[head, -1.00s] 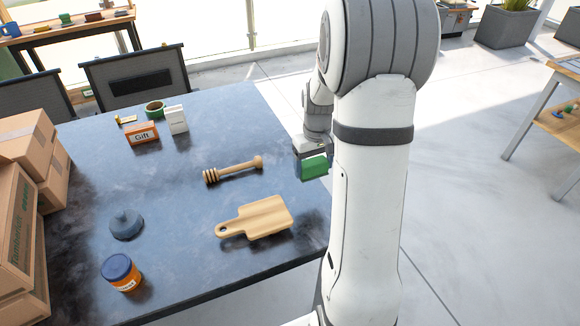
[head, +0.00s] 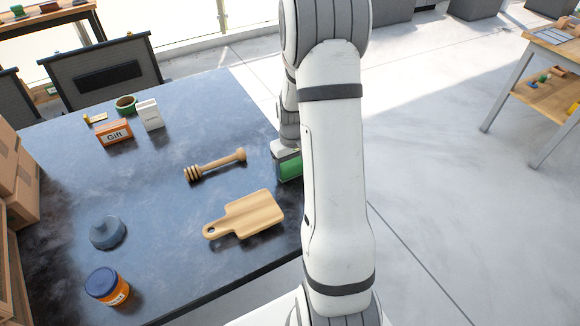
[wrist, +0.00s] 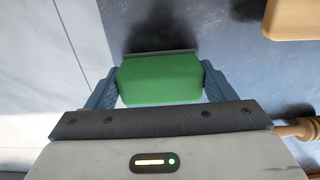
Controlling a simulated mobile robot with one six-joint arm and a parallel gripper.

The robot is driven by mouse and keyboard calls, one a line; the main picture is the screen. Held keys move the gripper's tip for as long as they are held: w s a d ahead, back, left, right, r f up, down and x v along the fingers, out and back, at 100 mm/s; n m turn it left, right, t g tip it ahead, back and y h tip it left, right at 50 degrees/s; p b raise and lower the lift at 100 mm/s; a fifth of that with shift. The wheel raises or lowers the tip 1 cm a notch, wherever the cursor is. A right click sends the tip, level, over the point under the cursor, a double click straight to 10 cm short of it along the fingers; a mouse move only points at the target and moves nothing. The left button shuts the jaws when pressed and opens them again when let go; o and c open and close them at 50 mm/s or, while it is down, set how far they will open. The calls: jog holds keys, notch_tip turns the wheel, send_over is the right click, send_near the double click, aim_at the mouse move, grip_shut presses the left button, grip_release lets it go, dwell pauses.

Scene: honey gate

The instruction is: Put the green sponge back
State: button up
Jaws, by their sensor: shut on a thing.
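The green sponge (wrist: 160,80) is between the two blue-grey fingers of my gripper (wrist: 160,88) in the wrist view. The fingers are shut on its left and right sides. In the head view the sponge (head: 289,167) shows below my gripper (head: 288,160) at the right edge of the dark blue table (head: 185,210). My arm hides part of it there. In the wrist view a dark shadow lies on the table beside the sponge. I cannot tell whether the sponge touches the tabletop.
A wooden honey dipper (head: 215,165) and a cutting board (head: 245,214) lie left of my gripper. Cartons are at left.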

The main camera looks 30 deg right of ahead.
aim_at(292, 164)
jog(key=shift+f, duration=0.35)
jog(key=o, duration=1.4)
notch_tip(292, 164, up, 12)
jog(key=s+a+r+t, duration=0.1)
jog(key=s+a+r, duration=0.2)
jog(key=s, duration=0.3)
jog(key=s+a+r, duration=0.3)
jog(key=s+a, duration=0.3)
jog(key=s+a+r+t, duration=0.1)
jog(key=s+a+r, duration=0.3)
jog(key=s+a, duration=0.1)
jog(key=shift+s+a+r+t, duration=0.1)
jog(key=shift+s+a+t, duration=0.05)
jog(key=shift+s, duration=0.3)
jog(key=shift+s+a+t, duration=0.1)
jog(key=shift+s+t, duration=0.05)
jog(key=shift+s, duration=0.25)
